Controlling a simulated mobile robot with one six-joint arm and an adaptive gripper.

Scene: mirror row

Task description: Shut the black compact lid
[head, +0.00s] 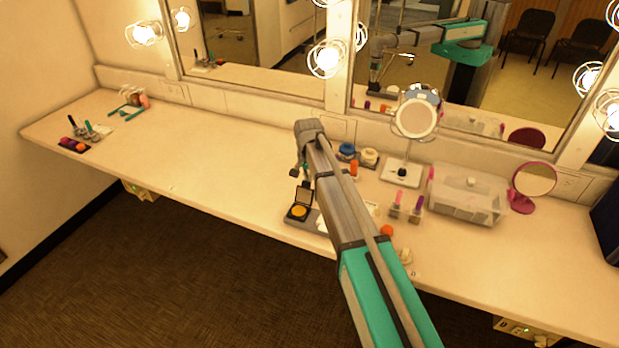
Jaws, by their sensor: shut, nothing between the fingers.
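The black compact (303,194) stands open near the front edge of the counter, left of my arm. Its lid is raised roughly upright at the back, and its base holds a round yellow pan. My gripper (300,174) hangs from the arm's end just above and behind the raised lid. It is shut and empty. It is small in the picture, and I cannot tell whether it touches the lid. My arm hides part of the counter to the right of the compact.
The compact sits on a grey tray (296,222) partly behind my arm. Jars (369,157), a lit mirror (414,117), lipsticks (396,203), a clear box (467,196) and a pink mirror (534,180) stand right. Orange round items lie near my arm. The counter's left middle (200,150) is clear.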

